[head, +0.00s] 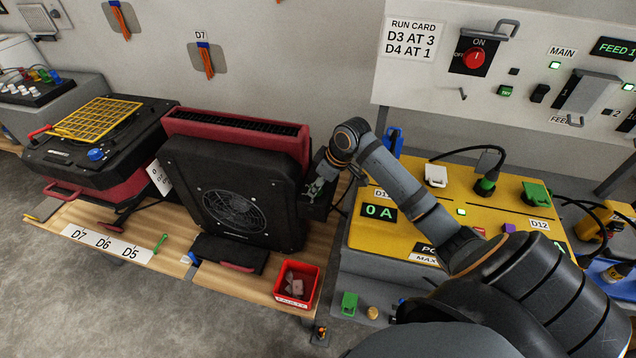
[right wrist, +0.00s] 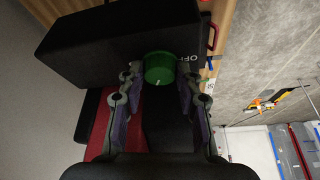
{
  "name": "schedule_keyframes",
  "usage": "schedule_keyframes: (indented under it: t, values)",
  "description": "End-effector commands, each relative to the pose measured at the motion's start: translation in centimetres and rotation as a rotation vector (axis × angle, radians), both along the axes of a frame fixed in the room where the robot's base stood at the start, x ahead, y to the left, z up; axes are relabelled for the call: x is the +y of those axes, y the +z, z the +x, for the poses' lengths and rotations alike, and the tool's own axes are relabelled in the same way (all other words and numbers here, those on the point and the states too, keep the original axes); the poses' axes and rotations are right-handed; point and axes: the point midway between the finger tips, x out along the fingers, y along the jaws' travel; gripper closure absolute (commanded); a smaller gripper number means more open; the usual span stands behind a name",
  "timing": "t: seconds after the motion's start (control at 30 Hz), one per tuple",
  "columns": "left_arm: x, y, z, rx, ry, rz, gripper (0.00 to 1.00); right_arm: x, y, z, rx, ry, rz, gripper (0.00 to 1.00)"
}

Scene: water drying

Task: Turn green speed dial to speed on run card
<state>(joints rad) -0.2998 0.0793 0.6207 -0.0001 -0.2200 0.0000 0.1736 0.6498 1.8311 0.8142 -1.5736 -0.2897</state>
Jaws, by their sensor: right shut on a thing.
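The run card (head: 411,40) on the wall panel reads "D3 AT 3, D4 AT 1". The green speed dial (right wrist: 160,68) shows in the right wrist view on the end of a black housing, with a pale mark on its face and "OFF" lettering beside it. My right gripper (head: 318,190) is at the right side of the black fan dryer (head: 190,165). Its fingers are on either side of the dial and shut on it. In the head view the dial is hidden by the gripper. My left gripper is not in view.
A red bin (head: 297,287) stands on the bench front. A yellow power box (head: 372,237) reading "0 A" stands right of the dryer, under my right arm. Another black and red machine (head: 60,150) with a yellow grille stands at the left.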

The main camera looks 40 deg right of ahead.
Motion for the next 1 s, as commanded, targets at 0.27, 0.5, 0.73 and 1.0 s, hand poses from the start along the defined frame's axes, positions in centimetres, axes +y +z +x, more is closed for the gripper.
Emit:
schedule_keyframes:
  t: [0.27,0.5,0.73,1.0]
  values:
    - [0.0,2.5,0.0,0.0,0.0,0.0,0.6,-0.3,0.5,0.2,0.0,0.208,0.0,0.97]
    - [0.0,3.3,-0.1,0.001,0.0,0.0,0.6,-0.4,0.3,0.4,-0.002,0.436,0.0,0.97]
    - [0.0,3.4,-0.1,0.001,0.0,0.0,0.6,-0.5,0.1,0.6,-0.001,0.643,0.0,0.97]
    - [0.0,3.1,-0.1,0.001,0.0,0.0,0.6,-0.5,0.1,0.7,-0.002,0.833,0.0,0.97]
